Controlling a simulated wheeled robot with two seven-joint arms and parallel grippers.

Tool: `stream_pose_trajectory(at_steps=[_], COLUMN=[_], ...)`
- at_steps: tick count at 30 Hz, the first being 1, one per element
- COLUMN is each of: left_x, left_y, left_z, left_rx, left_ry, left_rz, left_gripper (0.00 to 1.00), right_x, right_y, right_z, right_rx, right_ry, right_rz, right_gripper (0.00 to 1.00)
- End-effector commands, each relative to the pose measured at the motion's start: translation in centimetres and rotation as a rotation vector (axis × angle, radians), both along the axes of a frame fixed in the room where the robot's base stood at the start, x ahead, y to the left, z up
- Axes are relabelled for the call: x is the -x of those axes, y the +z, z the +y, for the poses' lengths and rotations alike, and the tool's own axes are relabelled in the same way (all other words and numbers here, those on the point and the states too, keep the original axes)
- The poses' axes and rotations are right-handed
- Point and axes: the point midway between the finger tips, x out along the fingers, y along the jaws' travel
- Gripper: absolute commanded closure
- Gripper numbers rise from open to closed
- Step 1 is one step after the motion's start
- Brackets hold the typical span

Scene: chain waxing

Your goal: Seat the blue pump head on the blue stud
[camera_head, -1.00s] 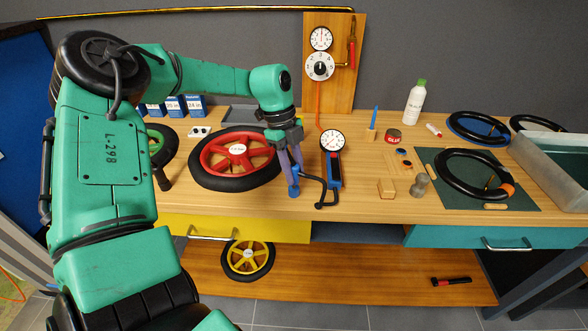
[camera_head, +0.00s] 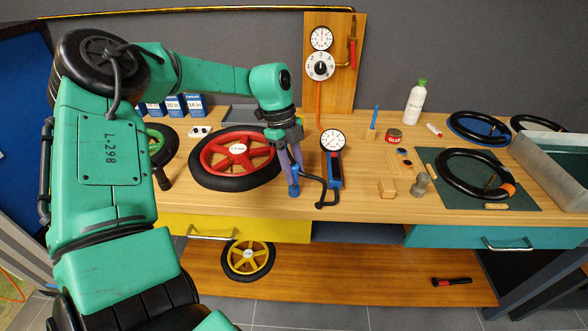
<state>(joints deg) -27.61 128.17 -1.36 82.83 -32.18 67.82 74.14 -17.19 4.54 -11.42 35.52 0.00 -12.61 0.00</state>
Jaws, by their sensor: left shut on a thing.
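My left gripper (camera_head: 294,192) reaches down over the front middle of the bench, with its purple fingers shut on the small blue pump head (camera_head: 295,190). The head is mostly covered by the fingertips, and I cannot tell whether it touches the bench. A small wooden board (camera_head: 399,165) farther right carries small blue and dark round pieces; I cannot tell whether one is the blue stud. My right gripper is not in view.
A red-spoked wheel (camera_head: 238,150) lies just left of the gripper. A wooden block with a blue stick (camera_head: 375,117), a red tin (camera_head: 393,135), a small wooden block (camera_head: 387,187) and a grey metal piece (camera_head: 420,184) stand to the right. A black tyre (camera_head: 450,177) lies on a dark mat.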

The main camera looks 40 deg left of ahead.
Motion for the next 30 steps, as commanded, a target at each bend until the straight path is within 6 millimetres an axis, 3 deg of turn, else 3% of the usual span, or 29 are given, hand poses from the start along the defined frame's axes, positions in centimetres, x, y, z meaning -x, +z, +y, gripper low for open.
stream_pose_trajectory(at_steps=[30], left_x=[0.0], left_y=[-1.8], left_z=[0.0], left_rx=[0.0], left_ry=[0.0], left_rz=[0.0], left_gripper=[1.0], right_x=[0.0], right_y=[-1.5], right_z=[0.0], right_rx=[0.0], right_ry=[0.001], right_rz=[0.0], right_gripper=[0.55])
